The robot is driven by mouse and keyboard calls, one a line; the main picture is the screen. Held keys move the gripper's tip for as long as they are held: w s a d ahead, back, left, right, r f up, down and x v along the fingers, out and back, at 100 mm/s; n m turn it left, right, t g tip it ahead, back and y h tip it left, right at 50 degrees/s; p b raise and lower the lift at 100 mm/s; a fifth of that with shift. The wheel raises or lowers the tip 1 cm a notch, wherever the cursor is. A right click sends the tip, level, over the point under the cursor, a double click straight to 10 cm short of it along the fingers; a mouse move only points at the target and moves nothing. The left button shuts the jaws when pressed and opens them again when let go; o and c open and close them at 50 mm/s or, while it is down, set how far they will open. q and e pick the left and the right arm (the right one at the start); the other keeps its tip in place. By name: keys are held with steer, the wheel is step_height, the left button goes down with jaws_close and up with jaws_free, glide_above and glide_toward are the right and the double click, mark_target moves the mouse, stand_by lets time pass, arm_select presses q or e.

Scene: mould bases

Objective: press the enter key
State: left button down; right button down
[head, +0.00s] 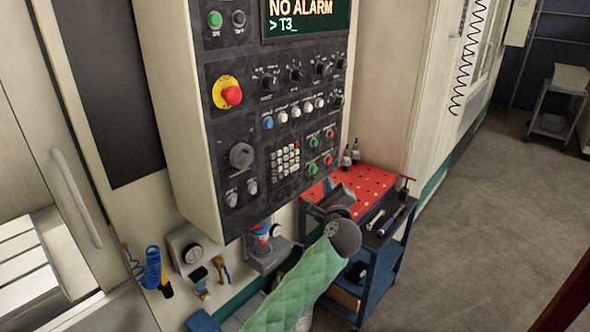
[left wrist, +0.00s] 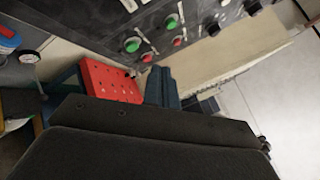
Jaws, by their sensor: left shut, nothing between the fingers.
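The control panel (head: 222,140) stands upright in the head view. Its keypad (head: 285,160) of small white keys is at the lower middle, and I cannot tell which key is enter. The screen (head: 305,17) reads "NO ALARM" and "> T3_". My left gripper (head: 328,187) is shut and empty, in front of and below the keypad, apart from it in the picture. In the left wrist view its shut fingers (left wrist: 162,85) point toward the panel's green and red buttons (left wrist: 172,22); the keypad does not show there. My right gripper is not in view.
A red emergency button (head: 232,95), knobs and a row of round buttons (head: 295,110) surround the keypad. Open floor (head: 480,220) lies to the right.

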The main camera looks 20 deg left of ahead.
mark_target(294, 168)
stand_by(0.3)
